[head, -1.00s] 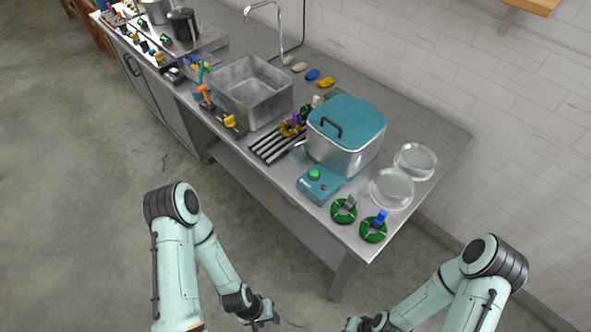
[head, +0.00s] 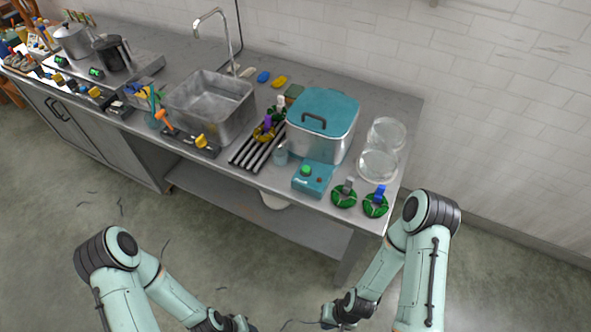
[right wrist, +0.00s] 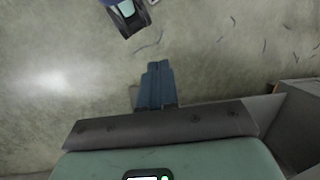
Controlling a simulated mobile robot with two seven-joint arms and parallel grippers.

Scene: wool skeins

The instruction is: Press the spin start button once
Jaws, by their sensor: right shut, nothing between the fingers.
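The spin start button appears as a round green button (head: 306,169) on top of a teal control box (head: 313,183). The box sits at the front of the counter, against a metal spinner with a teal lid (head: 322,107); the lid is down. My right gripper (head: 327,318) is low in the head view, in front of the counter and well away from the button. In the right wrist view its blue-grey fingers (right wrist: 157,80) are together and empty above the floor. My left gripper (head: 244,325) is at the bottom edge of the head view, partly cut off; its jaws are unclear.

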